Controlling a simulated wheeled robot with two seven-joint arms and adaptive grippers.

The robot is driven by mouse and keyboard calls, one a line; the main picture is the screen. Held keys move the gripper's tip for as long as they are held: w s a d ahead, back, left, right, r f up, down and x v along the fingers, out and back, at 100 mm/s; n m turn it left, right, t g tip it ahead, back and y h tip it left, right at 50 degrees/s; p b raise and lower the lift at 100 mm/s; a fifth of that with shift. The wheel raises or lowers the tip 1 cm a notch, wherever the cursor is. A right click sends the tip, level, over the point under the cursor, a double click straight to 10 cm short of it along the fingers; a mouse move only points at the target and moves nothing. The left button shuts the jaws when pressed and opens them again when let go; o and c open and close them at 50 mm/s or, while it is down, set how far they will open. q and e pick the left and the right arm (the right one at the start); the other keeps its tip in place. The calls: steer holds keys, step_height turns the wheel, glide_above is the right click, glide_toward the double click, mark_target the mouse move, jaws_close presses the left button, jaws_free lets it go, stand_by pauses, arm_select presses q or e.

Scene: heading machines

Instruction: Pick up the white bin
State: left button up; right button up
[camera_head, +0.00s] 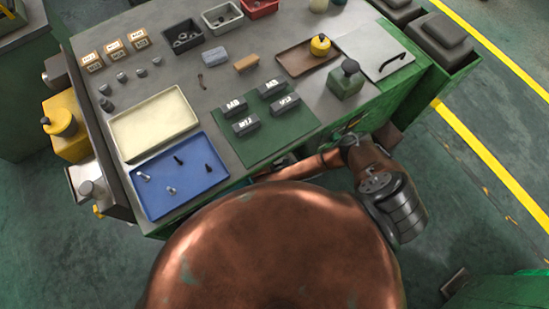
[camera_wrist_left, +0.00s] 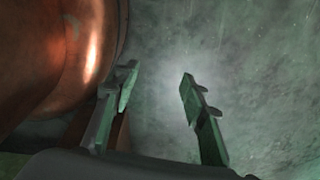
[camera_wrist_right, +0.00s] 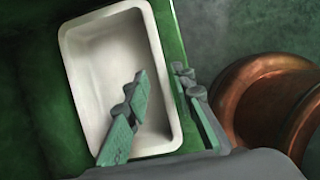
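The white bin (camera_wrist_right: 102,58) shows in the right wrist view as an empty, deep rectangular container with rounded corners, set against green surfaces. My right gripper (camera_wrist_right: 160,78) is open at its right side wall. One finger is over the inside of the bin, and the other is outside the right rim. I cannot tell whether either finger touches the wall. In the head view my right arm reaches to the table's front edge, and I cannot make out this bin there. My left gripper (camera_wrist_left: 158,78) is open and empty above the floor in the left wrist view.
The table (camera_head: 215,95) holds a cream tray (camera_head: 152,121), a blue tray (camera_head: 180,177) with several bolts, a green mat (camera_head: 266,136) with labelled dark blocks, and small bins at the back. Open floor with yellow lines lies to the right.

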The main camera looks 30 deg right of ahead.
steer(key=x, duration=0.3)
steer(key=shift+f, duration=0.1)
steer(key=shift+c, duration=0.2)
jaws_close()
